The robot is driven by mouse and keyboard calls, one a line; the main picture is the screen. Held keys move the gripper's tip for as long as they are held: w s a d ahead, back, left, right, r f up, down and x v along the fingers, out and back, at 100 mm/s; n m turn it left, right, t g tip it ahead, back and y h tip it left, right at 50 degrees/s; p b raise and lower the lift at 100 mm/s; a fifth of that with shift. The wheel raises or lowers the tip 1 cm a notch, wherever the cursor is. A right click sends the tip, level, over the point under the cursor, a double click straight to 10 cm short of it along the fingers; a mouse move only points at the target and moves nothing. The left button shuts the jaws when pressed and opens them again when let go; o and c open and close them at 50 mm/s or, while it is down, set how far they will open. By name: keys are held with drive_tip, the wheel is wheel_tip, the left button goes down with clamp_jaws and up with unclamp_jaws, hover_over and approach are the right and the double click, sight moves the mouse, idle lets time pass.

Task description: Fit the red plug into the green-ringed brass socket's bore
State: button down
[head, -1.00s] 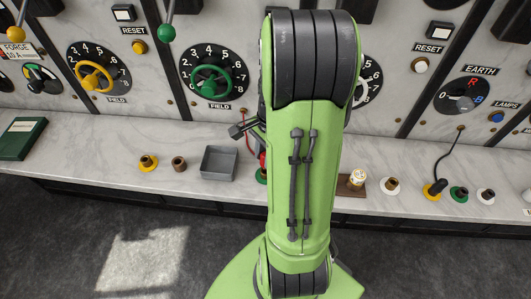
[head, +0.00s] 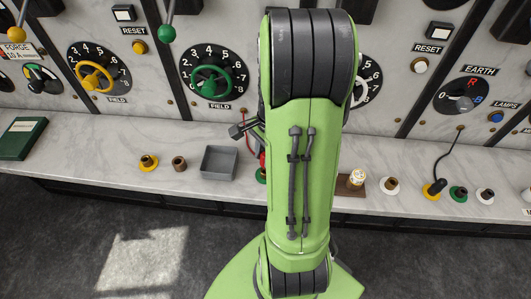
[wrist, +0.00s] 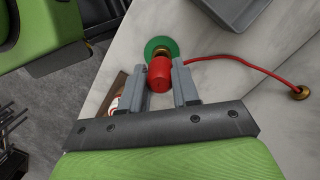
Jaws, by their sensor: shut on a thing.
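My gripper (wrist: 161,77) is shut on the red plug (wrist: 160,76), with one grey finger on each side of it. The plug's red cord runs off to the right. Just beyond the plug in the wrist view is a brass socket with a green ring (wrist: 153,44). The plug's far end overlaps the brass in this view, and I cannot tell whether it is in the bore or above it. In the head view my arm hides the gripper; slivers of the red plug (head: 262,158) and green ring (head: 260,176) show at its left edge.
A wooden block (head: 349,190) and white-ringed socket (head: 390,187) stand to the right. The cord enters a brass grommet (wrist: 299,93).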

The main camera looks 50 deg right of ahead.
drive_tip(key=shift+f+b, duration=1.4)
drive_tip(key=shift+f, duration=0.4)
drive_tip(key=c, duration=0.8)
unclamp_jaws()
drive_tip(key=shift+r, duration=0.1)
drive_tip(key=shift+o, duration=0.2)
drive_tip(key=shift+r, duration=0.1)
wheel_tip(320, 180, up, 15)
drive_tip(key=d+p, duration=0.2)
drive_tip(key=p, duration=0.3)
drive_tip(key=shift+s+d+r, duration=0.15)
drive_tip(key=shift+r, duration=0.05)
drive_tip(key=s+a+r+n+t+h, duration=0.1)
drive_tip(key=s+a+r+n+t, duration=0.1)
drive_tip(key=a+n, duration=0.7)
drive_tip(key=s+a+r+n+t, duration=0.3)
drive_tip(key=s+a+n, duration=0.1)
drive_tip(key=a+n, duration=0.6)
drive_tip(key=shift+s+a+r+h, duration=0.15)
drive_tip(key=shift+r+h, duration=0.05)
drive_tip(key=shift+h, duration=0.2)
